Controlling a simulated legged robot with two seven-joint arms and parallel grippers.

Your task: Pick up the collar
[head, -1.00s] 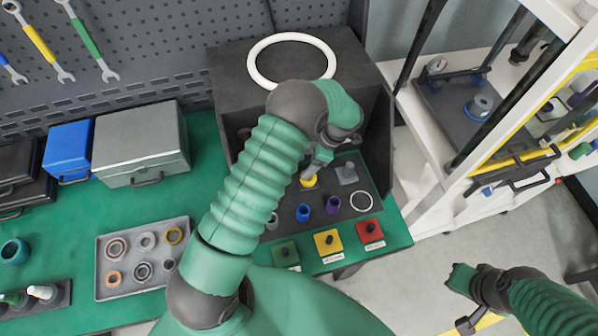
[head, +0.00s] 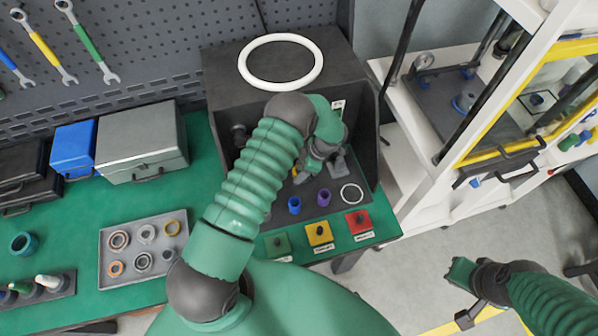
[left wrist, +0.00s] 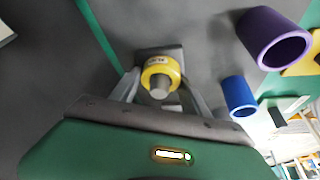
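A yellow collar (left wrist: 160,72) with a printed label sits around a grey peg in the left wrist view. In the head view the yellow collar (head: 296,172) is mostly hidden by my left gripper (head: 303,174). In the left wrist view the fingers of my left gripper (left wrist: 162,88) are spread on either side of the collar, with narrow gaps seeming to show. My right gripper (head: 464,294) is open and empty over the floor at the lower right.
A blue sleeve (head: 294,205) and a purple sleeve (head: 324,197) stand close by, with a white ring (head: 352,193) to their right. Green, yellow and red button blocks (head: 319,234) line the front. The dark box (head: 222,100) encloses the work spot above and at its sides.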

